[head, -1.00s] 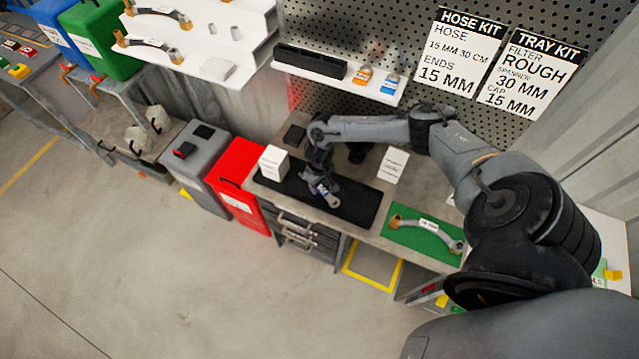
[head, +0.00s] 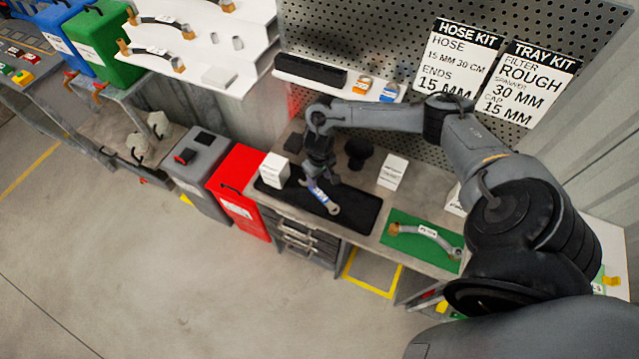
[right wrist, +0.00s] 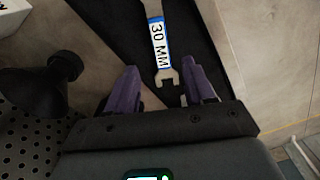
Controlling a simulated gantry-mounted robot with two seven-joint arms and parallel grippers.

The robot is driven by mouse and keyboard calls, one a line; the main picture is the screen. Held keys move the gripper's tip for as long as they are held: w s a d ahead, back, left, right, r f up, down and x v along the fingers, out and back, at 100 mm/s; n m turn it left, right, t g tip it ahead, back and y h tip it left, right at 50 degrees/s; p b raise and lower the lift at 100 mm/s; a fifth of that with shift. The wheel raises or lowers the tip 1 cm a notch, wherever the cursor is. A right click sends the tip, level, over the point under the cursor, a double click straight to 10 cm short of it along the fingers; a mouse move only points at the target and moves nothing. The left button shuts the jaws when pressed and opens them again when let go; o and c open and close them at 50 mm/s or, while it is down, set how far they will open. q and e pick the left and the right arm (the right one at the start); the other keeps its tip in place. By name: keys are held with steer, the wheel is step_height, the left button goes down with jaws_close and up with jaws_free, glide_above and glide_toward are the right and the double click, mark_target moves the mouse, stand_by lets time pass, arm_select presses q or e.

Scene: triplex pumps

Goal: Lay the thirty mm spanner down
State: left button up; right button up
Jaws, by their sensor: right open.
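The thirty mm spanner (head: 322,196) is silver with a blue-edged white label. It lies on the black mat (head: 358,207) on the workbench. In the right wrist view the spanner (right wrist: 159,42) reads "30 MM", with its near open jaw between the purple fingers. My right gripper (head: 309,180) is over the mat at the spanner's upper left end in the head view. In the right wrist view the right gripper (right wrist: 160,78) is open, with a gap on both sides of the spanner. My left gripper is not in view.
A white box (head: 274,170) stands at the mat's left end, and a white card block (head: 392,171) behind it at right. A dark round-topped object (head: 358,152) stands behind the mat. A green mat (head: 405,240) with a hose lies to the right. A red bin (head: 237,205) stands left of the bench.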

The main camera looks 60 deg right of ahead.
steer(key=a+r+n+t+y, duration=0.2)
steer(key=a+n+t, duration=0.5)
steer(key=a, duration=2.3)
steer(key=s+d+r+g+h, duration=0.1)
steer(key=s+d+r, duration=0.1)
steer(key=s+r, duration=0.2)
steer(key=s+d+r+g, duration=0.2)
steer(key=s+r, duration=0.2)
steer(key=s, duration=0.5)
steer(key=shift+d+r+m+h, duration=0.15)
steer(key=shift+d+m+h, duration=0.15)
steer(key=shift+m+h, duration=0.1)
steer(key=shift+r, duration=0.1)
